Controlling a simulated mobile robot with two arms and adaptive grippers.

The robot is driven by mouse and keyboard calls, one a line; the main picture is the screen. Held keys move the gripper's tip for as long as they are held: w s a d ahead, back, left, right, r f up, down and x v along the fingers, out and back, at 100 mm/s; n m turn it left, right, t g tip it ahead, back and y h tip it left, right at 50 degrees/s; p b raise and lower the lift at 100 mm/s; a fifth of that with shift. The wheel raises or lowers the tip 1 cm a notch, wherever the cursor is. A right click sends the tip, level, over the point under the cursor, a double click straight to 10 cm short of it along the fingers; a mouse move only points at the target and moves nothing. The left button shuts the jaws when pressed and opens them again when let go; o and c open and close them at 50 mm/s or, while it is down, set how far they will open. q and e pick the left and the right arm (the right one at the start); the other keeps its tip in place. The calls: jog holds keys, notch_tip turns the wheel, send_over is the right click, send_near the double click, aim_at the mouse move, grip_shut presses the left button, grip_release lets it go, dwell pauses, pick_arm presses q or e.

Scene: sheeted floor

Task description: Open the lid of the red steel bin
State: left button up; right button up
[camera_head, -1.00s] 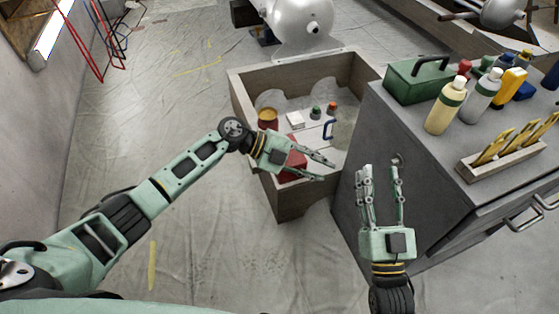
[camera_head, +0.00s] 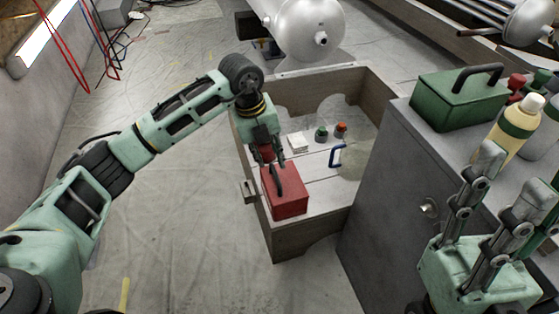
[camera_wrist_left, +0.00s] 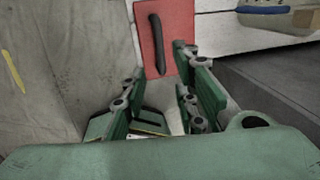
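The red steel bin (camera_head: 287,203) stands inside a wooden-walled crate (camera_head: 263,221), near its front left corner. Its red lid (camera_wrist_left: 181,22) looks closed and carries a dark handle (camera_wrist_left: 156,43). My left gripper (camera_head: 272,167) points down over the lid, close to the handle; whether it touches is unclear. In the left wrist view its fingers (camera_wrist_left: 158,68) are apart, with the handle beyond them and nothing between them. My right gripper (camera_head: 500,185) is open and empty at the lower right, in front of the grey cabinet.
The crate also holds a white block (camera_head: 297,143), a green-topped jar (camera_head: 321,134), a red-topped jar (camera_head: 341,130) and a blue handle (camera_head: 336,156). A grey cabinet (camera_head: 395,185) stands right of the crate, bearing a green toolbox (camera_head: 455,101) and bottles.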

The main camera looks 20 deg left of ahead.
aim_at(275, 177)
pick_arm(q)
jog(key=f+b, duration=0.1)
jog(key=f, duration=0.1)
jog(key=d+f+b, duration=0.1)
jog(key=f, duration=0.2)
jog(key=f+b, duration=0.1)
jog(key=f, duration=0.1)
jog(key=shift+w+d+f, duration=0.15)
jog(key=shift+w+f, duration=0.15)
jog(key=shift+w, duration=0.05)
jog(key=shift+c, duration=0.3)
grip_shut()
